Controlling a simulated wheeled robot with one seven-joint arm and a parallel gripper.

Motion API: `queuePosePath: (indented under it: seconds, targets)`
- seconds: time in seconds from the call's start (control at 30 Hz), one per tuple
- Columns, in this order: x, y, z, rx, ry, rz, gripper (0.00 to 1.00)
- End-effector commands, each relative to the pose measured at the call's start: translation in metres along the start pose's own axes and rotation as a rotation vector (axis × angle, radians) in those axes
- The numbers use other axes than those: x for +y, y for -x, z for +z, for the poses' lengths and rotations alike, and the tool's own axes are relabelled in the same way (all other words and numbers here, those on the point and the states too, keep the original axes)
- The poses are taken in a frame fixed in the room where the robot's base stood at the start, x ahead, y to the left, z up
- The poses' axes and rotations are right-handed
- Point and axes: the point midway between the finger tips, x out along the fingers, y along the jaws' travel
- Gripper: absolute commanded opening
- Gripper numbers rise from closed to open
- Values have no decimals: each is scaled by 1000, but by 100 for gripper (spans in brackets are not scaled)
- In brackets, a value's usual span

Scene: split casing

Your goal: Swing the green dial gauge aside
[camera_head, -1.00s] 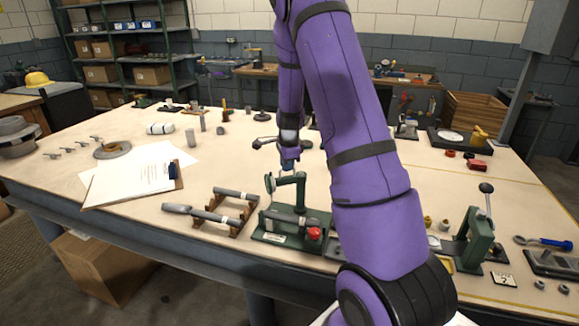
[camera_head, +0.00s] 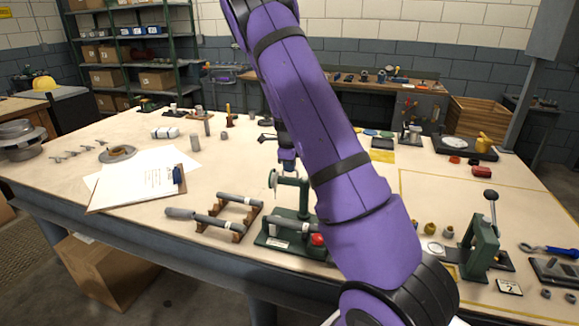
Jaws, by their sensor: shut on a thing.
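The green dial gauge (camera_head: 291,178) stands on a green base plate (camera_head: 275,242) near the front edge of the workbench. Its round dial (camera_head: 273,180) is on the left end of a green swing arm. A grey shaft (camera_head: 284,223) lies across the base, with a red knob (camera_head: 318,240) at its right. My gripper (camera_head: 287,166) is over the gauge's swing arm, shut on the gauge from above. The fingertips are small and partly hidden, so the exact contact is hard to see. My purple arm covers the area right of the gauge.
A brown rack with grey shafts (camera_head: 232,235) stands close left of the gauge. A clipboard (camera_head: 135,187) lies further left. A green lever press (camera_head: 484,245) and small brass parts stand at the right. Bare bench lies behind the gauge.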

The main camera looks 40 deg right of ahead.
Motion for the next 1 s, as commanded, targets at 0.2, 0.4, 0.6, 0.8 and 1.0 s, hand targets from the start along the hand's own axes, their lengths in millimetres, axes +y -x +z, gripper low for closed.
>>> queuePosePath:
  seconds: [0.2,0.4,0.6,0.8,1.0]
  targets:
    - [0,0,0,0,-4,0,0]
    - [0,0,0,1,-3,0,18]
    - [0,0,0,1,-3,0,36]
    - [0,2,0,0,-2,0,36]
    - [0,25,1,-2,-3,-2,36]
